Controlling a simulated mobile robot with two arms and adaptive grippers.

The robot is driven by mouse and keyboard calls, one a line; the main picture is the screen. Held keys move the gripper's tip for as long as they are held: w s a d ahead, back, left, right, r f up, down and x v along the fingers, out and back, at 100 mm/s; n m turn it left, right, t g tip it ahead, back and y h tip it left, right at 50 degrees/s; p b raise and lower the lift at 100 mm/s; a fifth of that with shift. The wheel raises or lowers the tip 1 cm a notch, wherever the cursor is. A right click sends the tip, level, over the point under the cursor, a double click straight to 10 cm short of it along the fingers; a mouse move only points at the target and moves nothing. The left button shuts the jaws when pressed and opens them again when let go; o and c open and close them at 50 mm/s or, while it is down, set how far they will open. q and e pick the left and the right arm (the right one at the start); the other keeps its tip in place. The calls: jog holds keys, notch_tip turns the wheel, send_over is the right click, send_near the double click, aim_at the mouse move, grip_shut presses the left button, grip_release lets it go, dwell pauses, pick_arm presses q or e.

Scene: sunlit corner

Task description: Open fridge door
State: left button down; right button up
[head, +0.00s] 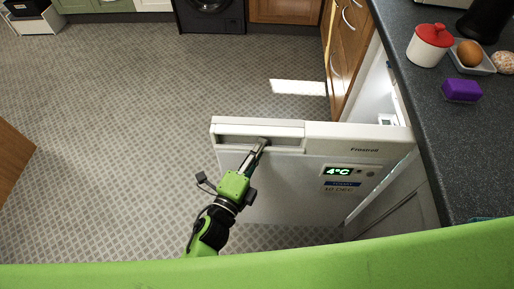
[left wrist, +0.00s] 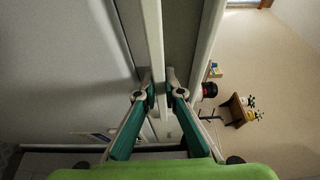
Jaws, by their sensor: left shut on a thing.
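The white fridge door (head: 270,190) stands open in the head view, swung out from under the counter at the right. Its front carries a 4°C display (head: 338,171). A recessed grip (head: 235,139) runs along the top left of the front. My left gripper (head: 262,146) is shut on the door at this grip. In the left wrist view, its fingers (left wrist: 160,95) close from both sides on a pale strip of the door (left wrist: 154,45). The lit fridge interior (head: 379,92) shows behind the door. My right gripper is in neither view.
A dark countertop (head: 450,140) at the right holds a white pot with a red lid (head: 429,45), a dish with an orange-brown item (head: 470,56) and a purple block (head: 462,90). Wooden cabinets (head: 348,50) adjoin the fridge. The tiled floor (head: 120,120) at the left is clear.

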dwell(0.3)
pick_arm(q)
jog(key=c, duration=2.1)
grip_release()
jog(key=shift+c, duration=0.2)
jog(key=v, duration=1.2)
